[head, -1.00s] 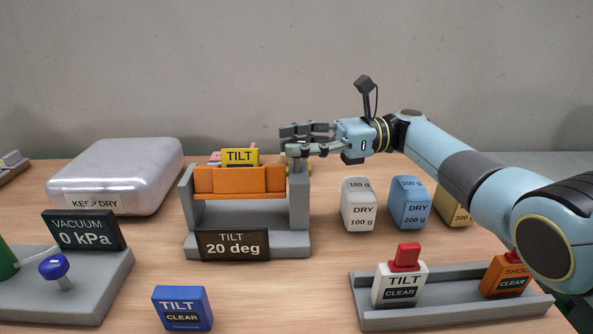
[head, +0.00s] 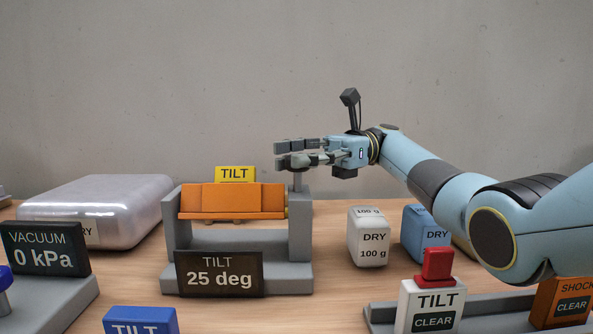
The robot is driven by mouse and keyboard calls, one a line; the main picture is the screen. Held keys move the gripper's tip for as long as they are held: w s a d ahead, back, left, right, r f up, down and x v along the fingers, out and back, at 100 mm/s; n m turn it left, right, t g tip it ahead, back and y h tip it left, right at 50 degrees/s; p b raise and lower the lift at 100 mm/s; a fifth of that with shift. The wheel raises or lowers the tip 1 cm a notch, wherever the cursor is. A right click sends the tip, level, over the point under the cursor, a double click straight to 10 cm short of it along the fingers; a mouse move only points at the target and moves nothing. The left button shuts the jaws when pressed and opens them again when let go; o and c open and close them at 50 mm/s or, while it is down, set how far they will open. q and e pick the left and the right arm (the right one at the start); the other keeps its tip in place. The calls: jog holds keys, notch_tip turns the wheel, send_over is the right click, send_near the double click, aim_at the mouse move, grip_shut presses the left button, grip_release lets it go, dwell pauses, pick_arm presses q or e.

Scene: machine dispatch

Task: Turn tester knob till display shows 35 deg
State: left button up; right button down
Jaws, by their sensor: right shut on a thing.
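The tilt tester (head: 240,243) is a grey stand with an orange cradle (head: 230,198) between two uprights. Its dark display (head: 219,274) reads TILT 25 deg. My right gripper (head: 292,154) is above the tester's right upright (head: 300,225), with its fingers pointing left. My left gripper is out of view.
A silver KEEP DRY case (head: 100,205) and the vacuum display (head: 45,248) at 0 kPa are on the left. A white 100 g block (head: 368,238) and a blue block (head: 425,235) are right of the tester. TILT CLEAR (head: 430,308) and SHOCK (head: 562,303) blocks stand front right.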

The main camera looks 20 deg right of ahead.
dwell(0.3)
jog(key=c, duration=0.9)
grip_release()
jog(key=shift+d, duration=0.1)
jog(key=shift+r, duration=5)
jog(key=shift+o, duration=0.3)
